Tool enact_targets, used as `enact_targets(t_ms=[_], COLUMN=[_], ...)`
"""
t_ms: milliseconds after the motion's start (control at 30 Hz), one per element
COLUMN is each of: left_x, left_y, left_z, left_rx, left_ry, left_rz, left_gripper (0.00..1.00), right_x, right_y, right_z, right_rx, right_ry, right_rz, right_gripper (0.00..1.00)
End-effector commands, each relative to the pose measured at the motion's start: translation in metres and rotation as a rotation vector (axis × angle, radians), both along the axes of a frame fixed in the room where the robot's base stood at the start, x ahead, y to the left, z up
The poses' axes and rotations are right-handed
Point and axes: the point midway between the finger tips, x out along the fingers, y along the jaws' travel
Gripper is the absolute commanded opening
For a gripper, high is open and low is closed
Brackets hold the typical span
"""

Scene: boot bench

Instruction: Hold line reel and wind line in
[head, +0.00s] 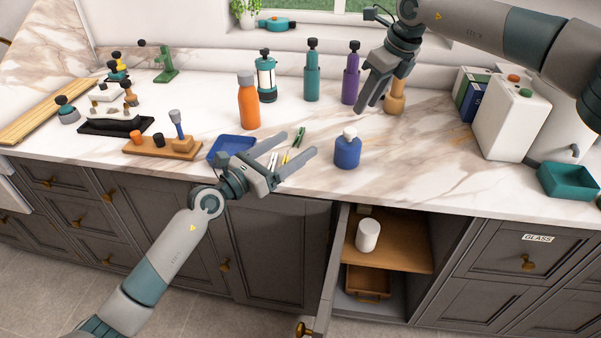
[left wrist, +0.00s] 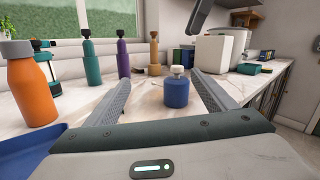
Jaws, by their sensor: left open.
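No line reel or line can be told for sure in these views. A green stand-like thing (head: 165,66) at the back left is too small to identify. My left gripper (head: 298,144) is open and empty above the counter's front edge, its fingers pointing right. A blue bottle with a white cap (head: 347,151) stands upright beyond its fingertips, apart from them; in the left wrist view the blue bottle (left wrist: 176,91) shows between the fingers. My right gripper (head: 370,92) hangs over the counter near the purple bottle (head: 351,76) and a wooden figure-like thing (head: 395,98); its opening is unclear.
An orange bottle (head: 248,104), teal bottle (head: 312,74) and lantern-like thing (head: 267,78) stand behind. A blue tray (head: 228,146) and wooden board with small tools (head: 160,149) lie left. A white container (head: 512,118) stands right. Below, a cabinet (head: 390,240) is open.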

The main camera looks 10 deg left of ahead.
Motion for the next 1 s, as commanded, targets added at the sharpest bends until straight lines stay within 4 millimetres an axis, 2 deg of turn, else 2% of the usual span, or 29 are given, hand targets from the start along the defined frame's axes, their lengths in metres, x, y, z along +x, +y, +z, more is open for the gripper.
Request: enact_targets(t_ms=[33, 100, 300, 767, 1000], left_x=[-0.006, -0.013, -0.024, -0.024, -0.013], left_y=[-0.008, -0.016, -0.028, -0.03, -0.039], left_z=[-0.015, -0.031, -0.055, -0.057, -0.056], left_rx=[0.044, 0.094, 0.167, 0.172, 0.17], left_ry=[0.0, -0.003, -0.01, -0.012, -0.012], left_rz=[-0.01, -0.019, -0.035, -0.036, -0.036], left_gripper=[0.78, 0.78, 0.78, 0.78, 0.78], right_x=[0.0, 0.0, 0.0, 0.0, 0.0], right_y=[0.0, 0.0, 0.0, 0.0, 0.0], right_z=[0.0, 0.0, 0.0, 0.0, 0.0], right_rx=[0.0, 0.0, 0.0, 0.0, 0.0], right_ry=[0.0, 0.0, 0.0, 0.0, 0.0], right_rz=[0.0, 0.0, 0.0, 0.0, 0.0], right_gripper=[0.31, 0.31, 0.31, 0.31, 0.31])
